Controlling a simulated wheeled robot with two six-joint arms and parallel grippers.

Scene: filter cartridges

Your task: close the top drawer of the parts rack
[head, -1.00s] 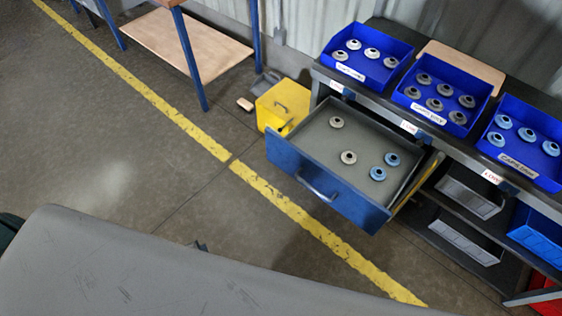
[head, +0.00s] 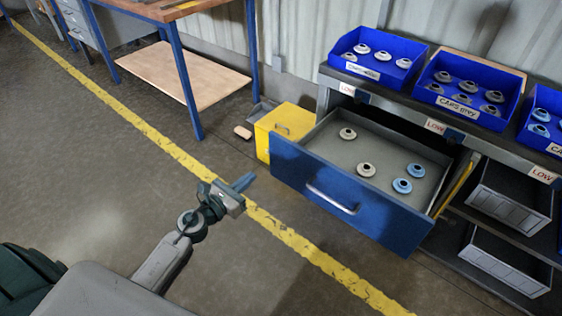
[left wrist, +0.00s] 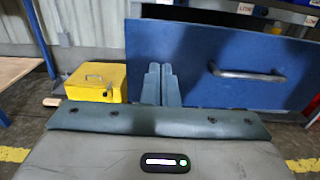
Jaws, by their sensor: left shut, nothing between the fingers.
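The top drawer (head: 300,196) of the parts rack (head: 438,128) is pulled well out, with its blue front facing me and a metal bar handle (head: 332,199) across it. Several cap-like parts, two pale and two blue, lie inside it. My left gripper (head: 243,183) is shut and empty, in front of the drawer and to its left, apart from it in the head view. In the left wrist view the shut fingers (left wrist: 161,84) point toward the left part of the drawer front (left wrist: 195,75), with the handle to their right. My right gripper is out of view.
A yellow box (head: 284,128) stands on the floor at the drawer's left. Blue bins (head: 467,90) of caps stand on the rack top. Grey bins (head: 508,195) sit on lower shelves at right. A workbench (head: 172,50) is at the back left. Floor in front is clear.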

